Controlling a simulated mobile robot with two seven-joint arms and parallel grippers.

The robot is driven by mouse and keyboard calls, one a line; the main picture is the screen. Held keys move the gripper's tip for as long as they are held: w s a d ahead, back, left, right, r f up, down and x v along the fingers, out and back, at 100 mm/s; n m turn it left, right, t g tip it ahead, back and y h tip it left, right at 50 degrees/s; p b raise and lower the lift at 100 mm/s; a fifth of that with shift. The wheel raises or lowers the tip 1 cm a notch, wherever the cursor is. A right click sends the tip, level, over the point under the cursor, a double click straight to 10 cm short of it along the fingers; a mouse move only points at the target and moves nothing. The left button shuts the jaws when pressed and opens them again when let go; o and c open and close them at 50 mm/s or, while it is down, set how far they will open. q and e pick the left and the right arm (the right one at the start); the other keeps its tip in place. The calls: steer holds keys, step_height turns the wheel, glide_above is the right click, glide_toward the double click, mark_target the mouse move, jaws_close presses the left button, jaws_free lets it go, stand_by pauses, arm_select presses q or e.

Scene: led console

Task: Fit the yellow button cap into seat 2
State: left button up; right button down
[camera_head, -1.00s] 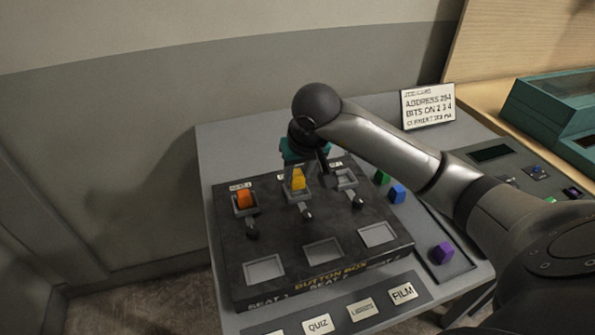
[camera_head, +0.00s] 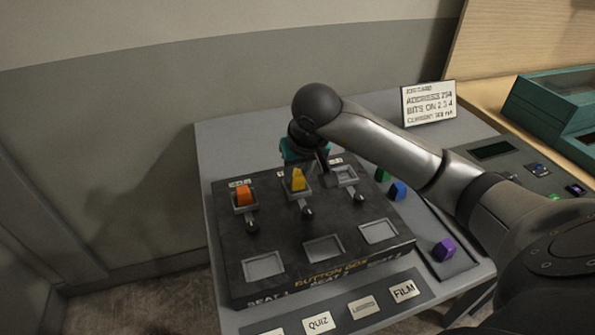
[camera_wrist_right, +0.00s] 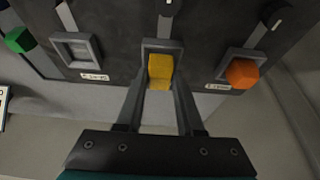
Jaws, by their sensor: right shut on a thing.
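The yellow button cap (camera_head: 298,179) is at the middle seat (camera_head: 287,193) in the back row of the dark button box (camera_head: 350,272). In the right wrist view the yellow cap (camera_wrist_right: 160,70) lies between the fingertips, at the opening of the grey square seat frame (camera_wrist_right: 151,43). My right gripper (camera_wrist_right: 160,88) is shut on it. I cannot tell whether the cap is fully down in the seat. My left gripper is not in view.
An orange cap (camera_head: 245,195) sits in the left seat; the right seat (camera_head: 344,175) is empty. Green (camera_head: 382,174), blue (camera_head: 397,191) and purple (camera_head: 444,250) caps lie right of the box. Labelled cards (camera_head: 362,307) lie in front. A sign (camera_head: 428,103) stands behind.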

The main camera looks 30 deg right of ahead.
steer(key=shift+f+b, duration=0.55)
stand_by(0.4)
steer(key=shift+c, duration=2.3)
jaws_free()
steer(key=p+v, duration=0.1)
steer(key=v, duration=1.4)
steer(key=shift+s+p, duration=0.15)
steer(key=shift+p, duration=0.2)
